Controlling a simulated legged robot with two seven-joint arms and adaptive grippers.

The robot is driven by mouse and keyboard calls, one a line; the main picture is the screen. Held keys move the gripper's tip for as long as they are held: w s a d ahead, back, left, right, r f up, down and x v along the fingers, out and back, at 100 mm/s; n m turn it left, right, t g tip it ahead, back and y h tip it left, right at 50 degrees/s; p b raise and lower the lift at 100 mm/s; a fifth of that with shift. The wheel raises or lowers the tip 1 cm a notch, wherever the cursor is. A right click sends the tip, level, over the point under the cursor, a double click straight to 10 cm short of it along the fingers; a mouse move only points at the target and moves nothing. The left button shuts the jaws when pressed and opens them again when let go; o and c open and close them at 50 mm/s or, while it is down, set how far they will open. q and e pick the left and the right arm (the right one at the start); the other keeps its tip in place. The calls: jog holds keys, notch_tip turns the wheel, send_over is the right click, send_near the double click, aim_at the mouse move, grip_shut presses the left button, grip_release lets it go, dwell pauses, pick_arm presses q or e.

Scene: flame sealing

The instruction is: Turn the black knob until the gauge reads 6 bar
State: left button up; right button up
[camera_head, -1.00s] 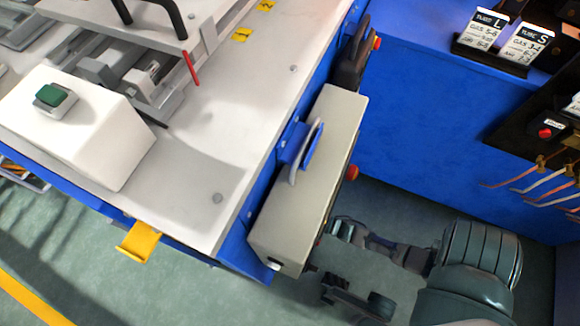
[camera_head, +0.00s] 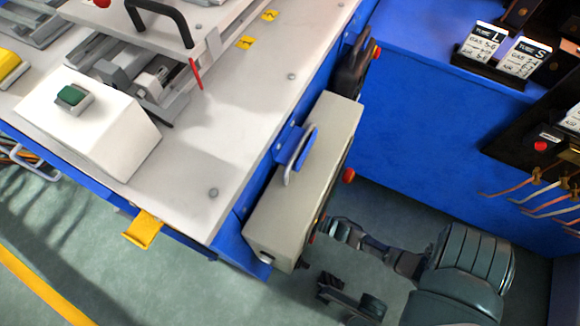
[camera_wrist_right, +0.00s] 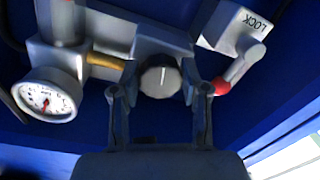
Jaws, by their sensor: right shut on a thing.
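The black knob (camera_wrist_right: 160,77) shows in the right wrist view with a pale mark pointing nearly straight up. My right gripper (camera_wrist_right: 160,92) is shut on it, one finger on each side. The round white gauge (camera_wrist_right: 46,96) is left of the knob; its dial has a small red mark, but the numbers and the reading are too small to tell. In the head view my right gripper (camera_head: 332,229) is at the lower right side of the grey box (camera_head: 308,185); the knob and gauge are hidden there.
A LOCK plate (camera_wrist_right: 240,28) and red-tipped lever (camera_wrist_right: 232,75) sit close to the right finger. A brass fitting (camera_wrist_right: 105,60) lies between gauge and knob. The grey box hangs beside the white worktop (camera_head: 180,185). A red button (camera_head: 348,175) sticks out from the box side.

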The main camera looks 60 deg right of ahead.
dwell(0.3)
jog(key=o, duration=1.1)
jog(key=shift+o, duration=0.2)
jog(key=s+d, duration=0.1)
jog(key=s, duration=1.1)
jog(key=shift+d, duration=0.3)
jog(key=shift+r, duration=0.1)
